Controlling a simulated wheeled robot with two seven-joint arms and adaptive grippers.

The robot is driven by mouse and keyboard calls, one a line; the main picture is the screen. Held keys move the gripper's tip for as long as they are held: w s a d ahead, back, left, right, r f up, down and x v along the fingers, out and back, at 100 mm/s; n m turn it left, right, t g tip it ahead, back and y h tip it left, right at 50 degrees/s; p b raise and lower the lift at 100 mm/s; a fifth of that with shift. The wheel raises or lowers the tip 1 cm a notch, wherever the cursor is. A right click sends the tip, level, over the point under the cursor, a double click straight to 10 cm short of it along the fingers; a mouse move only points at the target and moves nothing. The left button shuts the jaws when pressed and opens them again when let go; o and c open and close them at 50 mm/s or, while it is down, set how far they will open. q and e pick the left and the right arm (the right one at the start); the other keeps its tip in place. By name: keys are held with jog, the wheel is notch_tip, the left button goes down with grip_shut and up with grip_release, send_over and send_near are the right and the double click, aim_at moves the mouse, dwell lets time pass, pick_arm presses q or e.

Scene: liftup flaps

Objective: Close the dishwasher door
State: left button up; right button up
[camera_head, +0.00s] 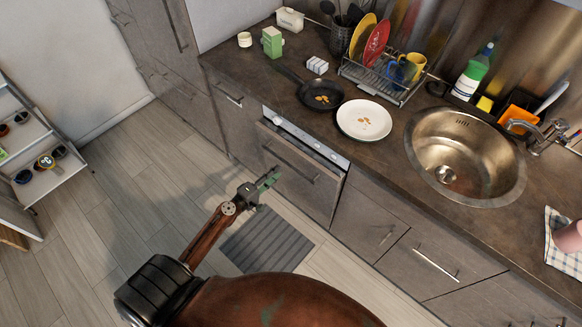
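The dishwasher door (312,190) is a grey wood-look front with a long dark handle (291,160), set in the counter's row of cabinets. It tilts slightly outward, and a pale control strip (305,137) shows behind its top edge, under the counter. My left gripper (270,177) is in front of the door's left part, with its greenish fingers pointing toward the door. I cannot tell whether it touches the door. The fingers look close together, but their opening is too small to judge. My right gripper is not in view.
The counter holds a frying pan (320,96), a white plate (364,120), a dish rack (384,81) and a round sink (466,155). A striped grey mat (266,240) lies on the floor below the door. A shelf with sunglasses (48,172) stands at the left. The floor between is clear.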

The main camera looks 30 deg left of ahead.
aim_at(288, 164)
pick_arm(q)
jog(key=w, duration=0.5)
jog(key=w+d, duration=0.1)
jog(key=w, duration=0.1)
jog(key=shift+w+d+f+p, duration=0.1)
jog(key=shift+w+f+p, duration=0.15)
jog(key=shift+f+p, duration=0.15)
grip_shut()
dwell(0.4)
